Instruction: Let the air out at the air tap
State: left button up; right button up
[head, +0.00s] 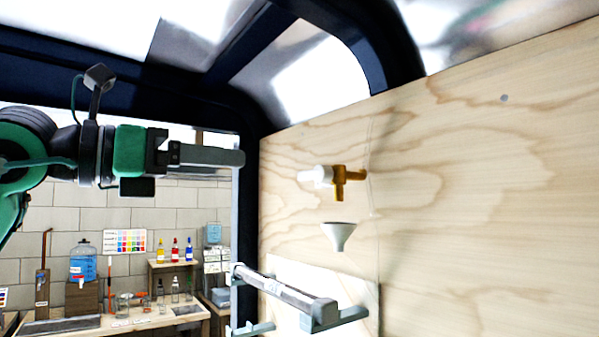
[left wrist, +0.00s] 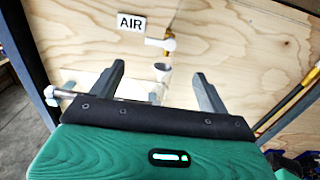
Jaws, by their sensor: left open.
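The air tap (head: 341,183) is brass with a white handle and sits on the plywood wall. The handle points left in the head view. In the left wrist view the tap (left wrist: 168,44) shows beyond the fingers, beside a sign reading AIR (left wrist: 131,23). My left gripper (head: 240,158) is to the left of the tap and apart from it. In the left wrist view its two fingers (left wrist: 160,82) are spread with nothing between them. My right gripper is in neither view.
A white funnel (head: 338,235) is on the wall below the tap. A horizontal rail (head: 283,290) on grey brackets stands out lower down. A dark blue frame (head: 248,200) edges the plywood wall (head: 480,210). A workbench (head: 110,326) with bottles is in the background.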

aim_at(310, 175)
pick_arm(q)
jog(key=p+x, duration=0.6)
jog(key=x, duration=0.7)
jog(key=shift+w+d, duration=0.2)
jog(key=shift+d, duration=0.1)
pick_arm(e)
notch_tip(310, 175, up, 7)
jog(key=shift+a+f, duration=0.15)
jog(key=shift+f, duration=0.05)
pick_arm(q)
jog(key=shift+c, duration=0.5)
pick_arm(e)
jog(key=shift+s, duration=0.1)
